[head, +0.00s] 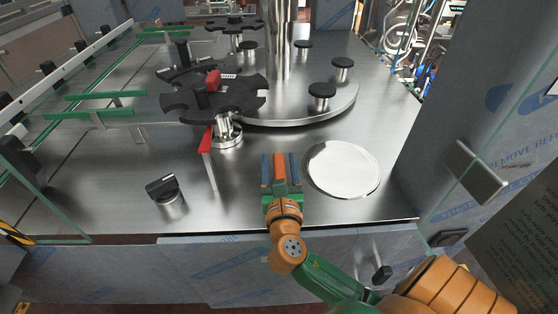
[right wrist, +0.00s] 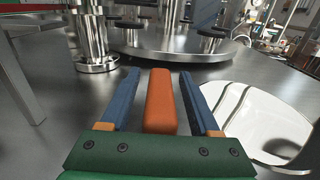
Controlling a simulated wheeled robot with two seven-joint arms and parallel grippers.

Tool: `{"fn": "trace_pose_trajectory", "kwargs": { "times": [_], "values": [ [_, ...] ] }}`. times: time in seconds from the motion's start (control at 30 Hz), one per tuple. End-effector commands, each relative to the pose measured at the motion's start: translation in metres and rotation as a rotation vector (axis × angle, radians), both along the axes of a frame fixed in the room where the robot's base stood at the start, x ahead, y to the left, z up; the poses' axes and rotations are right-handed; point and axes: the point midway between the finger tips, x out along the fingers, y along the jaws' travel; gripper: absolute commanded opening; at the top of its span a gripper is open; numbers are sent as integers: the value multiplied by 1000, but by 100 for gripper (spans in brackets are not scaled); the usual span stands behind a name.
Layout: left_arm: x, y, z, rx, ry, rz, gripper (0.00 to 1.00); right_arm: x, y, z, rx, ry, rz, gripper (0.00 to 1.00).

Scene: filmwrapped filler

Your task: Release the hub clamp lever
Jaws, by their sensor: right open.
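A black star wheel (head: 232,98) sits on a shiny metal hub post (head: 226,130) left of centre in the head view. A small red lever-like part (head: 213,78) stands on top of it, beside a black knob (head: 201,94); I take it for the hub clamp lever. My right gripper (head: 281,156) is open above the steel table, to the front right of the star wheel and apart from it. In the right wrist view its two blue fingers (right wrist: 160,74) stand apart with an orange bar between them. The lever does not show there. My left gripper is out of view.
A red plate (head: 207,140) on a thin post stands in front of the hub. A black-topped knob (head: 164,187) is at the front left. A round disc (head: 344,170) lies right of my gripper. A raised turntable (head: 300,112) is behind. Green guide rails (head: 92,114) run at left.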

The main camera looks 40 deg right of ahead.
Motion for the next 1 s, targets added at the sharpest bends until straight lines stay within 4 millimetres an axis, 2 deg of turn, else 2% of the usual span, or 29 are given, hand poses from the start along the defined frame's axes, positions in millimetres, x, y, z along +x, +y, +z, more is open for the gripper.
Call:
{"fn": "trace_pose_trajectory", "kwargs": {
  "times": [0.1, 0.13, 0.3, 0.33, 0.37, 1.0],
  "values": [
    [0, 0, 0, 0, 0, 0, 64, 0, 0, 0, 0, 0, 0, 62],
    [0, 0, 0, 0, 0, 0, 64, 0, 0, 0, 0, 0, 0, 57],
    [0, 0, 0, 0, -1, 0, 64, 0, 0, 0, 0, 0, 0, 11],
    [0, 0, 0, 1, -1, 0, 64, 0, 0, 0, 0, 0, 0, 3],
    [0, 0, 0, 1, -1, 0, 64, 0, 0, 0, 0, 0, 0, 0],
    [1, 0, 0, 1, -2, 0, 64, -1, 0, 0, 0, 0, 0, 0]
  ]
}}
